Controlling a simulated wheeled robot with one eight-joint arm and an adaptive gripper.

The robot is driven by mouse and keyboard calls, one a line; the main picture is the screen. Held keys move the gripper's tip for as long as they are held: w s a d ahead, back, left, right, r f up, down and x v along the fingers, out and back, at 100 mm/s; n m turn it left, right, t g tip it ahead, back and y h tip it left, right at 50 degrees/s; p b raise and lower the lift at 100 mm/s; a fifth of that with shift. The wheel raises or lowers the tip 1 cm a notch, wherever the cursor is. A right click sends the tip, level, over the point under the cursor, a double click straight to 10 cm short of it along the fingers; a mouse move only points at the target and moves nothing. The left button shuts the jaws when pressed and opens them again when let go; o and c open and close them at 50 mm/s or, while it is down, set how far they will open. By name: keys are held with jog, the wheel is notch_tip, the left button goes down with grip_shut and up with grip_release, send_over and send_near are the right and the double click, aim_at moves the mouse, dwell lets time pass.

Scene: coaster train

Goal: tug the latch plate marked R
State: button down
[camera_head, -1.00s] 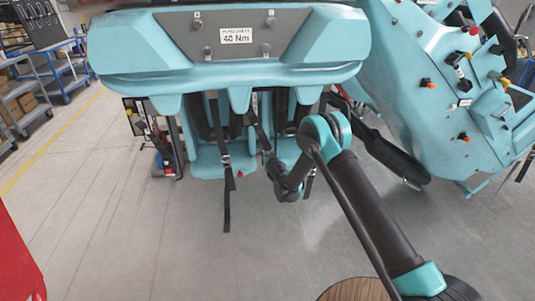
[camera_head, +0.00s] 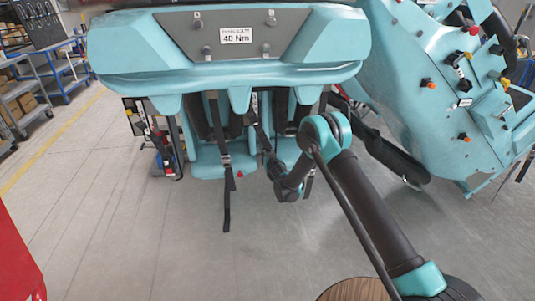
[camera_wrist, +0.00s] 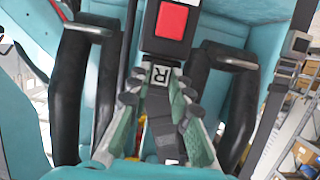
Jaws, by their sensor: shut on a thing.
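The latch plate marked R (camera_wrist: 160,74) shows upright in the middle of the wrist view, with a white label and a black body. It sits directly below a black buckle with a red button (camera_wrist: 172,22); I cannot tell how deep its tongue is in the buckle. A black strap (camera_wrist: 166,142) runs down from it. My gripper (camera_wrist: 163,88) has its green-sided fingers on both sides of the plate, shut on it. In the head view the plate and fingertips are too small and partly hidden by my arm.
Dark padded restraint bars (camera_wrist: 72,85) and (camera_wrist: 238,105) flank the seat. Teal seats (camera_head: 210,160) hang with loose straps (camera_head: 227,205). A teal front panel marked 40 Nm (camera_head: 236,36) overhangs them. A tilted teal car (camera_head: 440,90) stands at right. The floor in front is clear.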

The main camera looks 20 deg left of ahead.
dwell(0.3)
jog(key=c, duration=1.3)
grip_release()
jog(key=shift+r, duration=0.1)
jog(key=v, duration=1.2)
jog(key=w+d+r+m+h, duration=0.1)
jog(key=w+d+r+h, duration=0.1)
jog(key=d+r, duration=0.5)
jog(key=w+d+r+m+h, duration=0.1)
jog(key=w+d+r+h, duration=0.1)
jog(key=d, duration=0.9)
jog(key=s+d+r+m+g+h, duration=0.1)
jog(key=s+d+r+g+h, duration=0.15)
jog(key=d, duration=0.65)
jog(key=s+d+r+m+g+h, duration=0.1)
jog(key=s+d+r, duration=0.25)
jog(key=d, duration=0.55)
jog(key=s+d+m+g, duration=0.2)
jog(key=s+d, duration=1.1)
jog(key=s, duration=0.1)
jog(key=s+d+f+g, duration=0.1)
jog(key=s+d, duration=0.2)
jog(key=s, duration=0.5)
jog(key=s+d+f+g, duration=0.1)
jog(key=s+d+g, duration=0.1)
jog(key=s, duration=0.7)
jog(key=shift+s+d+f, duration=0.15)
jog(key=shift+d, duration=0.2)
